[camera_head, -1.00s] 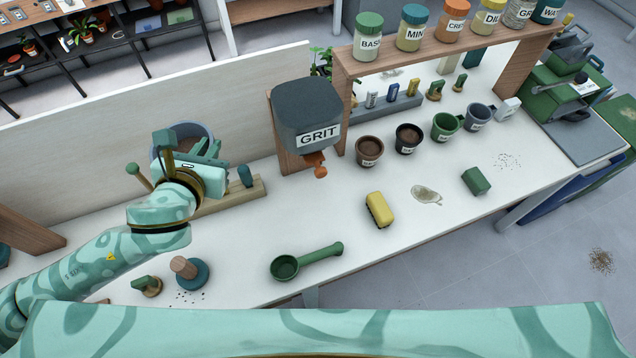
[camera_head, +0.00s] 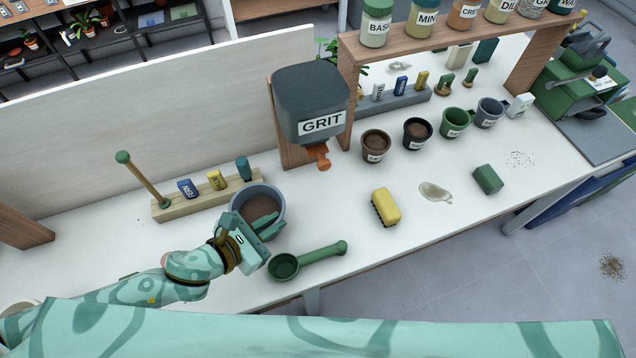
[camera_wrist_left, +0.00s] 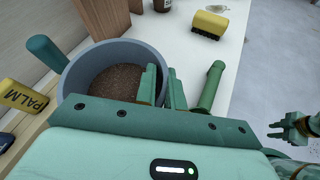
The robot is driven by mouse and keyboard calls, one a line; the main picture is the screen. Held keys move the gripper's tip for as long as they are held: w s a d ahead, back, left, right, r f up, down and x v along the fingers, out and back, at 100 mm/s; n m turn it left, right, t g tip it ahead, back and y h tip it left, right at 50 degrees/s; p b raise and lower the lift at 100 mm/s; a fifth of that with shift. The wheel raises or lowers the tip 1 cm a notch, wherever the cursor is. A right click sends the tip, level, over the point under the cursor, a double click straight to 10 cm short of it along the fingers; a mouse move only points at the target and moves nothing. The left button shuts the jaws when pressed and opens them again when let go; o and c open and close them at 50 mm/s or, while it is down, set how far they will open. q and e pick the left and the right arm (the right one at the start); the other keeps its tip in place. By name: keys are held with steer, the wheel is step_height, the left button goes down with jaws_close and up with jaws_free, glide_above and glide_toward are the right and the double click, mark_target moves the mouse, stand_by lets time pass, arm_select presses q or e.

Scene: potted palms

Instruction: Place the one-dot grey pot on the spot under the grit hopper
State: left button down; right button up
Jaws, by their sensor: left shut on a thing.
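A large grey pot (camera_head: 238,200) with dark soil is held by my left gripper (camera_head: 265,224). The left wrist view shows the grey pot (camera_wrist_left: 72,75) upright, with the fingers (camera_wrist_left: 162,88) pinching its wall, one inside and one outside. No dot shows on its visible sides. The grit hopper (camera_head: 310,95), dark and labelled GRIT, stands beyond the pot to the right, with an orange spout (camera_head: 322,157). The bench below the spout is bare; no spot marking shows.
A green scoop (camera_head: 305,257) lies just right of the pot. A wooden rack (camera_head: 170,208) with tags and a dibber is on the left. A yellow brush (camera_head: 385,206) and small pots, including a brown one (camera_head: 375,146), are right of the hopper. Bench between brush and scoop is clear.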

arm_select(q)
steer(key=w+d, duration=0.3)
steer(key=w, duration=0.1)
steer(key=w+d+b, duration=0.1)
steer(key=w+d, duration=0.3)
steer(key=w+d+f, duration=0.1)
steer(key=w+d, duration=0.3)
steer(key=w, duration=0.1)
steer(key=shift+d, duration=0.1)
steer(key=shift+f, duration=0.2)
steer(key=shift+s+r, duration=0.1)
steer(key=shift+s, duration=0.05)
steer(key=c, duration=1.5)
jaws_free()
